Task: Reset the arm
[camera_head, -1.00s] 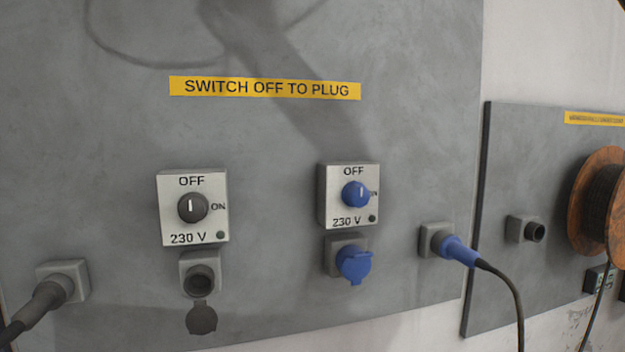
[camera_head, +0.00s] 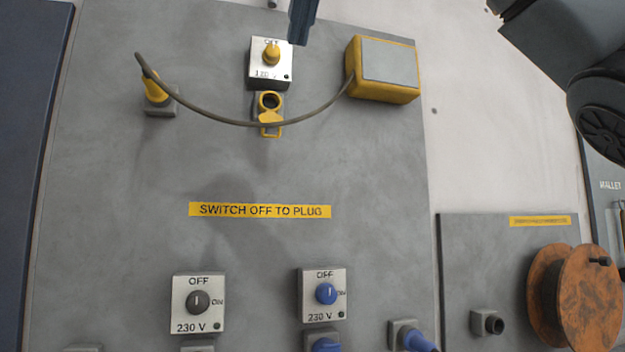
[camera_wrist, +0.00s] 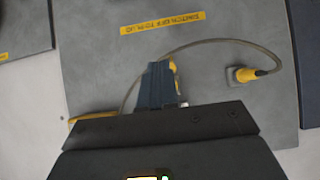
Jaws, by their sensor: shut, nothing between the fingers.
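My gripper (camera_head: 299,38) shows at the top of the head view as dark blue fingers pointing down. It is shut and empty. In the wrist view the closed fingers (camera_wrist: 158,72) stand in front of the grey panel. The fingertips appear just right of the yellow-knobbed switch box (camera_head: 257,76) in the head view; I cannot tell the gap in depth. My dark arm shows at the upper right. The rest of the gripper lies above the head picture.
The grey panel (camera_head: 130,250) bears a yellow plug (camera_head: 153,92) with a cable to a yellow box (camera_head: 385,70), and a yellow socket (camera_head: 269,104). Below are a black-knobbed switch (camera_head: 197,302) and a blue-knobbed switch (camera_head: 325,294). A wooden reel (camera_head: 580,295) is at right.

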